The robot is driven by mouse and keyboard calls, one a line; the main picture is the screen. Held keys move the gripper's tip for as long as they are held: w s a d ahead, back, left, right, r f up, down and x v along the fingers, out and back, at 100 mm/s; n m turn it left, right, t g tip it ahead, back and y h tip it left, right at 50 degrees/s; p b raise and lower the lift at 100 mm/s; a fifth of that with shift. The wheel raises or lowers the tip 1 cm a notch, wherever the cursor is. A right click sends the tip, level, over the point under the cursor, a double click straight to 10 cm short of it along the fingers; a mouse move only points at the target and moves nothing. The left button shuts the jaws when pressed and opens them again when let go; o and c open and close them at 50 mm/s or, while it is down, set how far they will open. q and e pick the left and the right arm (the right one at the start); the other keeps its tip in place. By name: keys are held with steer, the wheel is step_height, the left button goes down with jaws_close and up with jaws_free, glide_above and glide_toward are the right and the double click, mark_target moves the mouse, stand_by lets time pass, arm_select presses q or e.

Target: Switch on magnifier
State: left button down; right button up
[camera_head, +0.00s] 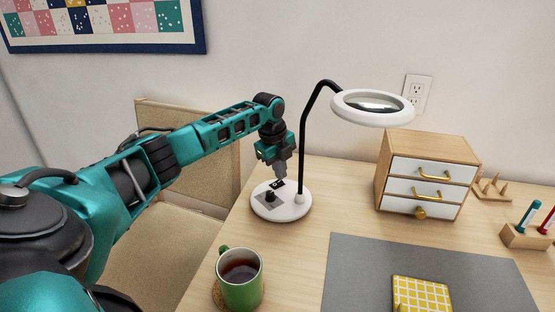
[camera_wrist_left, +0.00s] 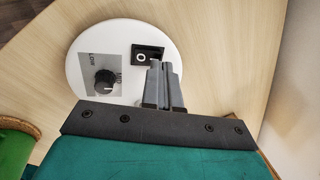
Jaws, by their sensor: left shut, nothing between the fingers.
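The magnifier lamp (camera_head: 372,108) has a white ring head on a black curved arm, rising from a round white base (camera_head: 296,211) on the table. In the left wrist view the base (camera_wrist_left: 84,62) carries a black rocker switch (camera_wrist_left: 141,55) with a white "O" mark and a black knob (camera_wrist_left: 104,80) on a grey plate. My left gripper (camera_head: 279,178) points down over the base, shut and empty. In the left wrist view its fingertips (camera_wrist_left: 160,66) are at the right end of the switch and hide part of it; I cannot tell whether they touch. My right gripper is not in view.
A green mug (camera_head: 241,284) stands in front of the base on a coaster. A small drawer cabinet (camera_head: 430,170) stands to the right. A grey mat (camera_head: 355,262) holds a yellow checked item (camera_head: 421,295). A chair (camera_head: 165,250) is at the left.

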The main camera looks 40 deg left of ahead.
arm_select(q)
steer(key=shift+w+f, duration=0.1)
steer(key=shift+f, duration=0.45)
steer(key=shift+w, duration=0.1)
steer(key=shift+f+g, duration=0.2)
steer(key=shift+g, duration=0.1)
steer(key=shift+r+p, duration=0.1)
steer(key=shift+p, duration=0.3)
steer(key=shift+s+a+r+p, duration=0.1)
steer(key=shift+s+r+p, duration=0.05)
steer(key=shift+s+p, duration=0.6)
steer(key=shift+p, duration=0.3)
